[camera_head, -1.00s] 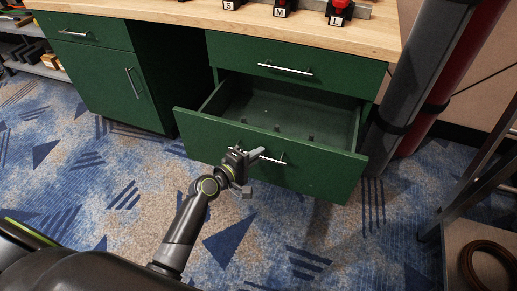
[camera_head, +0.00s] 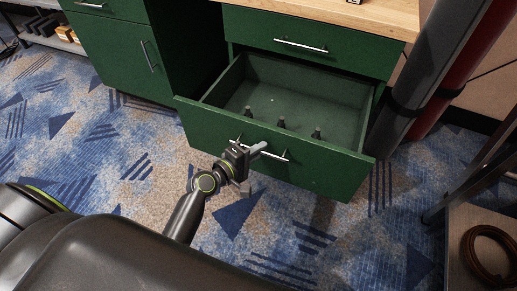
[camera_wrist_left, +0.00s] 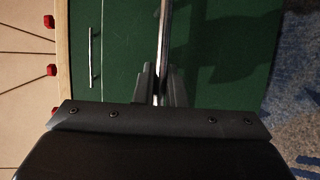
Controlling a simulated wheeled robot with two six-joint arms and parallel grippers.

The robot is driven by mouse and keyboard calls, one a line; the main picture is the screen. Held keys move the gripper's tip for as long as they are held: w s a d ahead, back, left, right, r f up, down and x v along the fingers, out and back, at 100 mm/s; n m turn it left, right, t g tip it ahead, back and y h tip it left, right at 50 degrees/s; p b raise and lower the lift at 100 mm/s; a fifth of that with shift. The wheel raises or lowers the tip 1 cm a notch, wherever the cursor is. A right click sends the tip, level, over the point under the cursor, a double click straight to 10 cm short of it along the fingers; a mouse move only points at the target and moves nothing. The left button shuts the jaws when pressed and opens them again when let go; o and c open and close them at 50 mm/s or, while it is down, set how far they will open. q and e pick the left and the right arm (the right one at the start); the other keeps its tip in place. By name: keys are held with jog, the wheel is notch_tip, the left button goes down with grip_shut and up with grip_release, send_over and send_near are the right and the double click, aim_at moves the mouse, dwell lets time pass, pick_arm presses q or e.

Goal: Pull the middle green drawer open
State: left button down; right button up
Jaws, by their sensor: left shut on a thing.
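The middle green drawer (camera_head: 316,170) is pulled well out below a shut top drawer. Its inside shows, with several small dark pegs (camera_head: 281,124) standing on the drawer floor. My left gripper (camera_head: 247,152) is at the left part of the drawer's metal bar handle (camera_head: 274,156). It is shut on the handle. In the left wrist view, the handle (camera_wrist_left: 163,35) runs up from between the two dark fingers (camera_wrist_left: 158,88) against the green front. My right gripper is not in view.
The shut top drawer (camera_head: 340,52) has its own bar handle (camera_head: 300,46), under a wooden worktop (camera_head: 370,18). A green cupboard door (camera_head: 115,50) is at left. Grey and red pipes stand right of the drawer. A shelf with a coiled brown belt (camera_head: 487,250) is at far right. Patterned carpet is clear in front.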

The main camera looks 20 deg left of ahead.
pick_arm(q)
jog(key=c, duration=1.5)
grip_release()
jog(key=shift+s, duration=0.1)
